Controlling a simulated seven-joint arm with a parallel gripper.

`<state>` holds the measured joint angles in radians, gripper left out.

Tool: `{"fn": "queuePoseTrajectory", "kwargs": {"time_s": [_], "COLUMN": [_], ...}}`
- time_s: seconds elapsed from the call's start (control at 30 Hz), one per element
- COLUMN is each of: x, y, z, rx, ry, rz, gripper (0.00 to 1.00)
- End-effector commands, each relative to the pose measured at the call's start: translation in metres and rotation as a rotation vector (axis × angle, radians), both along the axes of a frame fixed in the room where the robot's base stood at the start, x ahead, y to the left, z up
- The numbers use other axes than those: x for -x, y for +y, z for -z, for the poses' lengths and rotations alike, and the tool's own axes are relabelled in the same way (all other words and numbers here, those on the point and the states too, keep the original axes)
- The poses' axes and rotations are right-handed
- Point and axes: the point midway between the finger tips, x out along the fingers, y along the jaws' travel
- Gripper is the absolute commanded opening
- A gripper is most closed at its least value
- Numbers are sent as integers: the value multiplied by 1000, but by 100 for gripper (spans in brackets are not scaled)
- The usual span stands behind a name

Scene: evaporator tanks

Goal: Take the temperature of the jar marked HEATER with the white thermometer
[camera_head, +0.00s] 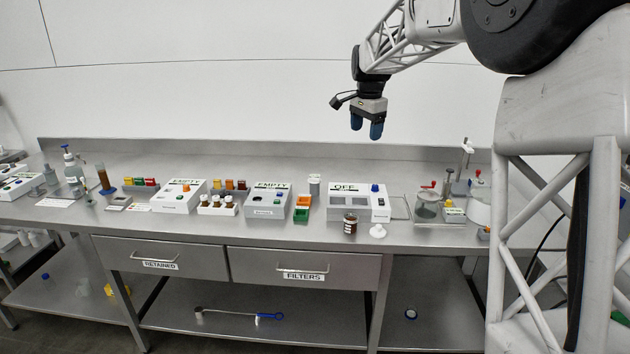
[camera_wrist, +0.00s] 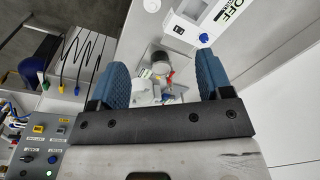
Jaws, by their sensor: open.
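My gripper (camera_head: 366,130) is open and empty, pointing down high above the bench. In the wrist view its two blue fingers stand apart on either side of the gripper's middle (camera_wrist: 163,84). I cannot read the word HEATER on any jar. A clear jar with a red handle (camera_head: 428,208) stands on the right of the bench; a dark brown jar with a white label (camera_head: 350,224) stands in front of the white box marked OFF (camera_head: 345,202). I cannot pick out the white thermometer for certain. In the wrist view, a cluttered group of vessels lies below, between the fingers.
The steel bench (camera_head: 190,228) carries white boxes marked EMPTY (camera_head: 178,196), coloured vial racks, and a small white conical piece (camera_head: 377,232). A white pot (camera_head: 479,207) stands at the right end. Drawers marked RETAINED (camera_head: 160,258) and FILTERS (camera_head: 305,268) are shut. The air around my gripper is clear.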

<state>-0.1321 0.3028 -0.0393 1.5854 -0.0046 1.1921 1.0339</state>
Motion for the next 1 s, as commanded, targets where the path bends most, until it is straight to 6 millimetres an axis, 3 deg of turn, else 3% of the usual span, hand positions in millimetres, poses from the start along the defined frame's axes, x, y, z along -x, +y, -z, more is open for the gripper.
{"fn": "queuePoseTrajectory", "kwargs": {"time_s": [0.5,1.0], "x": [-111,-201], "y": [45,92], "z": [43,101], "rx": [-16,-24], "ry": [31,60], "rz": [186,369], "gripper": [72,72]}}
